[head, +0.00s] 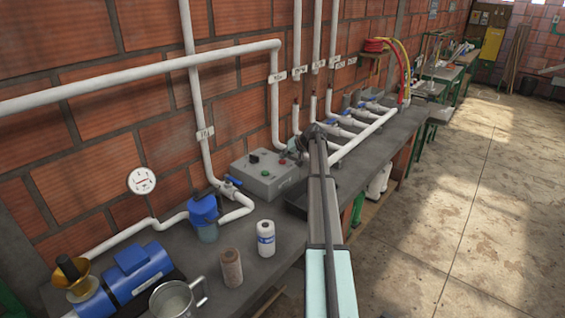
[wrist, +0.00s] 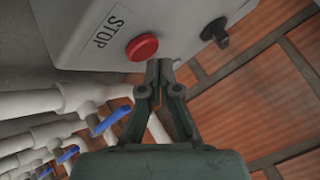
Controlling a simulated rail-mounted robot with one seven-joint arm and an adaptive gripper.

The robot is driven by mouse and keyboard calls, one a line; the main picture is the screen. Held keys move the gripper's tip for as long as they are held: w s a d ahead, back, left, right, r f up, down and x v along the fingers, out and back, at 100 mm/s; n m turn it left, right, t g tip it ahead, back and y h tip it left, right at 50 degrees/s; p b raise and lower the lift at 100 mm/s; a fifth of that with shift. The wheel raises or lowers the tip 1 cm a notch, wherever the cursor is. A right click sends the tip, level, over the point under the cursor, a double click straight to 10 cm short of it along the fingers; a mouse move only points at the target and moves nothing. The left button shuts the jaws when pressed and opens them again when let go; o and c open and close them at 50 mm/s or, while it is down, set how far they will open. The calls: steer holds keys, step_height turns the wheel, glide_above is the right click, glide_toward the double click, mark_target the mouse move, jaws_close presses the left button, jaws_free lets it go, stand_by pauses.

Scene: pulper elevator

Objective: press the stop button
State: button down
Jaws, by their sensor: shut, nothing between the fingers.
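The grey control box (head: 268,180) stands on the bench against the brick wall. It carries a red stop button (head: 282,161), a green button (head: 264,173) and a black knob (head: 254,157). In the wrist view the round red stop button (wrist: 142,47) sits beside a white STOP label (wrist: 101,33), with the black knob (wrist: 214,32) to its right. My gripper (wrist: 159,66) is shut and empty, its tips just below and right of the red button in the picture. I cannot tell whether they touch the box. In the head view the gripper is small and hard to make out.
White pipes with blue-handled valves (head: 340,122) run behind and right of the box. The floor at right is clear.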

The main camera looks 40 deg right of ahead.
mark_target(284, 161)
steer(key=shift+r, duration=0.2)
steer(key=shift+r+p, duration=0.5)
steer(key=shift+r, duration=2)
